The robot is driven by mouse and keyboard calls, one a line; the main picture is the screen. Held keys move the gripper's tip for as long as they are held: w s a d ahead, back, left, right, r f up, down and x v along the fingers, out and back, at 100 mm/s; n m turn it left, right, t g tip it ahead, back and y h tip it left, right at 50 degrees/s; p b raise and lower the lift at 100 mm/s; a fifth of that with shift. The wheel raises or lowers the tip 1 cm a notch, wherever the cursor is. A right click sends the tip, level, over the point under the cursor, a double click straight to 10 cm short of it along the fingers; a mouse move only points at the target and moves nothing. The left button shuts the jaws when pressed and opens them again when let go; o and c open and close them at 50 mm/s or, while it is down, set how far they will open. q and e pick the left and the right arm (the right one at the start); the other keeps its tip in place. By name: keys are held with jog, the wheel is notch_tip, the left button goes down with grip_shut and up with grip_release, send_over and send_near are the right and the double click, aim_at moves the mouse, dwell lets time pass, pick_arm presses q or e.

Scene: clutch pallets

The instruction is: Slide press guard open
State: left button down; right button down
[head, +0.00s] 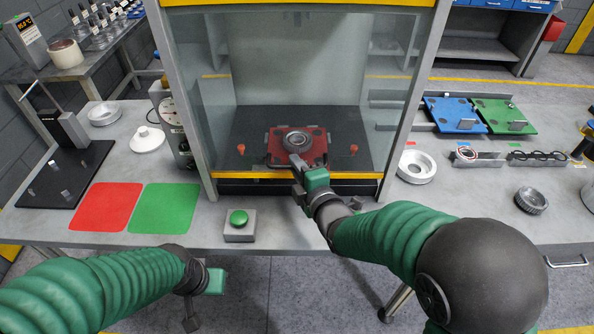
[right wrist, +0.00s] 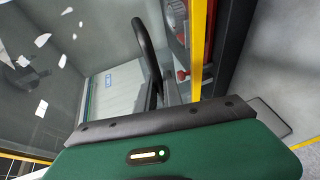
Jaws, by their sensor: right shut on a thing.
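The press (head: 198,100) stands in the middle of the bench. Its clear guard shows a yellow lower edge (head: 225,176) low across the front, and this edge also shows in the right wrist view (right wrist: 197,50). A black bar handle (right wrist: 142,35) stands out from the guard and runs behind my right gripper. My right gripper (head: 297,165) is at the front of the guard, shut on the handle; the grip itself is largely hidden. A red pallet with a metal clutch part (head: 297,141) lies inside, behind the guard. My left gripper (head: 205,282) hangs low in front of the bench; its jaws are unclear.
A green button box (head: 240,232) stands just left of my right gripper. Red (head: 105,207) and green (head: 165,208) mats lie left. Blue (head: 455,115) and green (head: 505,116) pallets and metal rings (head: 416,167) lie right.

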notch_tip(320, 180, up, 28)
jog(key=p, duration=1.2)
jog(key=shift+r, duration=0.2)
jog(key=c, duration=1.7)
grip_release()
jog(key=shift+s+a, duration=0.1)
jog(key=shift+o, duration=1.1)
